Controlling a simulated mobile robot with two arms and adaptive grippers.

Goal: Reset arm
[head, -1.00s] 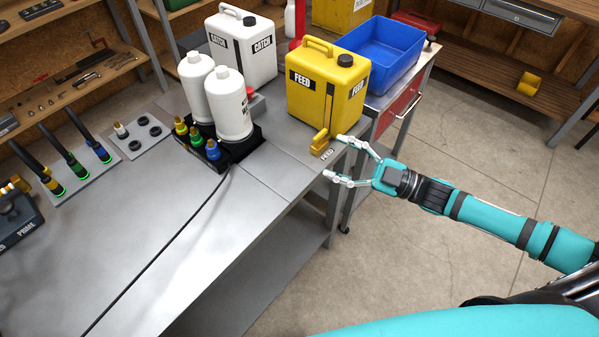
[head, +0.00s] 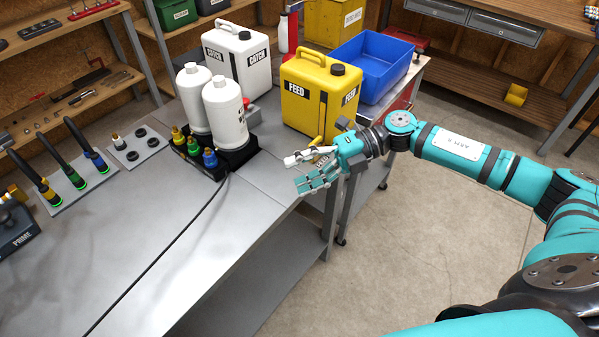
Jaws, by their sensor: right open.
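My right gripper (head: 294,171) is open and empty. It hangs over the right edge of the steel bench (head: 190,225), in front of the yellow FEED can (head: 305,105), with its fingers pointing left. The can stands upright at the bench's far right corner. I cannot tell whether the fingers touch the tap. My left gripper is not in view.
The white CATCH can (head: 236,65) and two white bottles (head: 226,115) stand left of the FEED can. A blue bin (head: 372,62) sits behind it on a cart. Hoses with coloured collars (head: 75,175) stand at the left. The middle of the bench is clear except for a black cable (head: 165,250).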

